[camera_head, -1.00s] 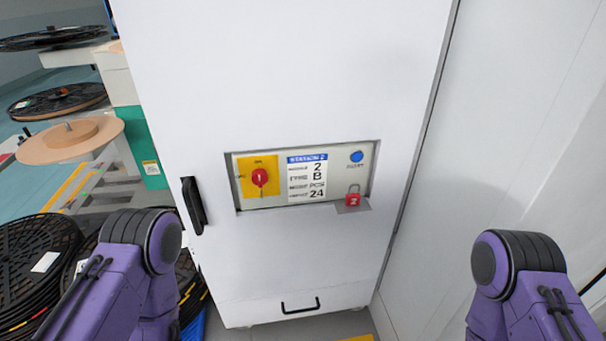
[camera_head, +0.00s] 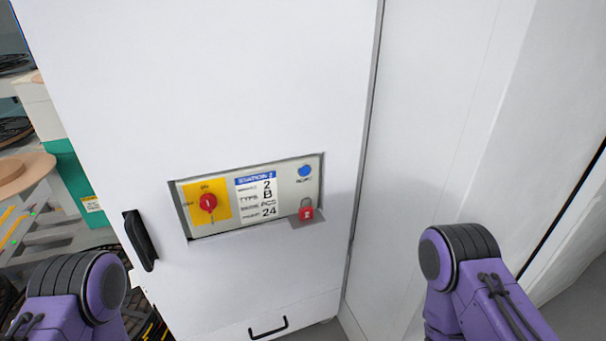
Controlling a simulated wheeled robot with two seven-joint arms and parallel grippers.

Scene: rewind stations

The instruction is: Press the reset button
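The blue round reset button (camera_head: 305,171) sits at the upper right of a recessed control panel (camera_head: 225,221) in a white cabinet front. A small label under it is too blurred to read surely. A red rotary switch (camera_head: 208,202) on a yellow plate is at the panel's left. A red padlock (camera_head: 306,213) marked 2 is below the button. Purple links of my two arms show at the lower left and lower right, apart from the panel. Neither gripper is in view.
The white cabinet (camera_head: 220,90) has a black side handle (camera_head: 139,240) and a lower black handle (camera_head: 268,328). A white wall (camera_head: 440,120) stands close on the right. Reels (camera_head: 22,172) and a green-sided machine (camera_head: 72,185) are at the left. Space before the panel is clear.

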